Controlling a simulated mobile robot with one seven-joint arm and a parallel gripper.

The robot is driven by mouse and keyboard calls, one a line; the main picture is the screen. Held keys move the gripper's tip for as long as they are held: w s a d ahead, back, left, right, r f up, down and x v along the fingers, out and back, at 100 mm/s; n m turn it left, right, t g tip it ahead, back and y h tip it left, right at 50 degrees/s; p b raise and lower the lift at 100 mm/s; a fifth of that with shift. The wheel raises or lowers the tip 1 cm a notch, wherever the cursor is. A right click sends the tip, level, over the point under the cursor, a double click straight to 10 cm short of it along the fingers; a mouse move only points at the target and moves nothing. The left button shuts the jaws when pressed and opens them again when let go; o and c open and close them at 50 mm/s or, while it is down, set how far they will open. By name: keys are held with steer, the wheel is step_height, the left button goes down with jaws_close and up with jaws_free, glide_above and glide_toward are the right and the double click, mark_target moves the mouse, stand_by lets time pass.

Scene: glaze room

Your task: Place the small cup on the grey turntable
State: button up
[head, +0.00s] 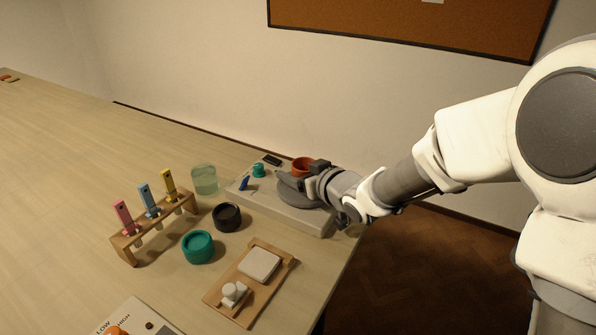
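An orange cup (302,163), probably the small cup, shows at the far right of the table, right behind my gripper, which hides its lower part. The round grey turntable (287,190) sits on a pale flat base (308,220). My gripper (305,173) is over the turntable, close against the cup. The cup appears above the turntable; whether it rests on it or is held, I cannot tell. My wrist hides the fingertips and the right part of the turntable.
A small teal item (258,170), a blue piece (244,184) and a black piece (272,160) lie on the base. Left stand a glass jar (204,180), black bowl (227,217), teal bowl (198,247) and tool rack (152,231). A wooden tray (225,302) is nearer.

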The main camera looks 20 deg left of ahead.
steer(key=shift+o, duration=1.1)
steer(key=shift+r, duration=0.15)
steer(key=shift+r+p, duration=0.25)
steer(key=shift+p, duration=0.05)
steer(key=p+v, duration=0.2)
steer(key=v, duration=1)
steer(key=shift+f, duration=0.15)
steer(key=d+r+m+t+h, duration=0.15)
steer(key=d+h, duration=0.25)
steer(key=d, duration=0.4)
steer(key=d+r+m+h, duration=0.2)
steer(key=d+m+h, duration=0.1)
steer(key=d, duration=0.4)
steer(key=d+r+m+t+h, duration=0.1)
steer(key=d+r+m+h, duration=0.2)
steer(key=d, duration=0.5)
steer(key=s+d+m+g, duration=0.2)
steer(key=s+d, duration=0.1)
steer(key=s, duration=0.5)
steer(key=s+d+m+g+h, duration=0.1)
steer(key=s+d, duration=0.3)
steer(key=s, duration=0.4)
steer(key=shift+s+d+f+m+g+h, duration=0.2)
steer(key=shift+s+f+m+g+h, duration=0.15)
steer(key=shift+g, duration=0.5)
